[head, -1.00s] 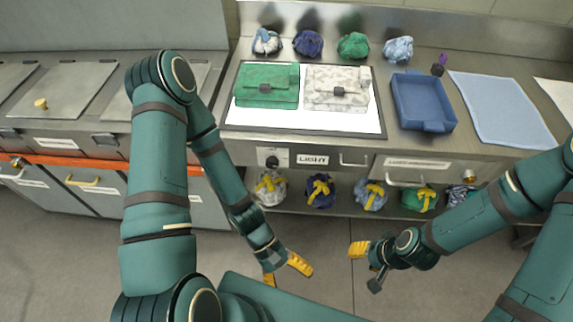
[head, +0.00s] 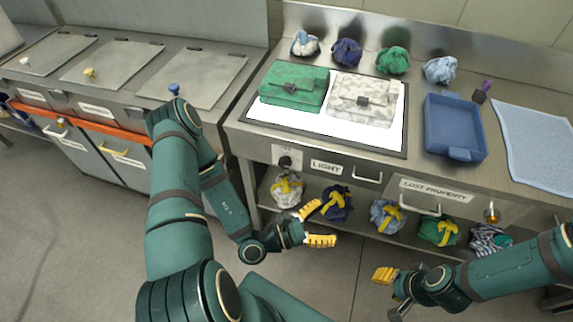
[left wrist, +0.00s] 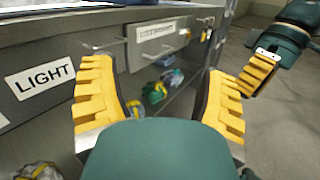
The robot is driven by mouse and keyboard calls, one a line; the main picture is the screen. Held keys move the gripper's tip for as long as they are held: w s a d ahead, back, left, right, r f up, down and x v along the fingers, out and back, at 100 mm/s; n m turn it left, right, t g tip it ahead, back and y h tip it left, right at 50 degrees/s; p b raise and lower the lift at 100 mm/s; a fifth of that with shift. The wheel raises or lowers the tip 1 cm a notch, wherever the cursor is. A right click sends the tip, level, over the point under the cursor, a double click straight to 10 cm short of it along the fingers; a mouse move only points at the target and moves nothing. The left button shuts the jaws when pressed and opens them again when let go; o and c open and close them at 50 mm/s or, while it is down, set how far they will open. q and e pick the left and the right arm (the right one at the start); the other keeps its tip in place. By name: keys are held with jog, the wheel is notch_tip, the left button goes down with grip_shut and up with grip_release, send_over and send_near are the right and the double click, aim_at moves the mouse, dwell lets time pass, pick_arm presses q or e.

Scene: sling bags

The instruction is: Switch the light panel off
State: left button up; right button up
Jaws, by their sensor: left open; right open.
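The light panel (head: 348,131) is lit bright white in the counter top, in the head view. A green bag (head: 292,87) and a pale patterned bag (head: 362,98) lie on it. A dark knob (head: 285,162) sits on a white plate on the counter front, left of the LIGHT label (head: 326,167). The label also shows in the left wrist view (left wrist: 40,78). My left gripper (head: 322,224) is open and empty, in front of the counter, below and right of the knob. My right gripper (head: 390,290) is open and empty, lower and further right.
A blue tray (head: 453,128) and a light blue mat (head: 537,140) lie right of the panel. Several cloth bundles line the counter back and lower shelf. Drawer handles (head: 367,178) stick out from the front. Lidded bins (head: 112,62) stand left. The floor before the counter is clear.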

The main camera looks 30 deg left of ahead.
pick_arm(q)
jog(key=w+a+f+n+t+y, duration=0.1)
jog(key=a+f+n+t+y, duration=0.15)
jog(key=a+y, duration=0.25)
jog(key=w+a+f+n+t+y, duration=0.1)
jog(key=w+a+n+t+y, duration=0.1)
jog(key=a+n+y, duration=0.25)
jog(key=n+g+y+b, duration=0.1)
jog(key=n+g+y, duration=0.1)
jog(key=y, duration=0.6)
send_near(284, 166)
jog(key=shift+t+h, duration=0.25)
jog(key=b+x, duration=0.1)
jog(key=x, duration=0.4)
jog(key=b+x, duration=0.1)
jog(key=x, duration=0.4)
jog(key=shift+w+a, duration=0.3)
jog(key=shift+w, duration=0.05)
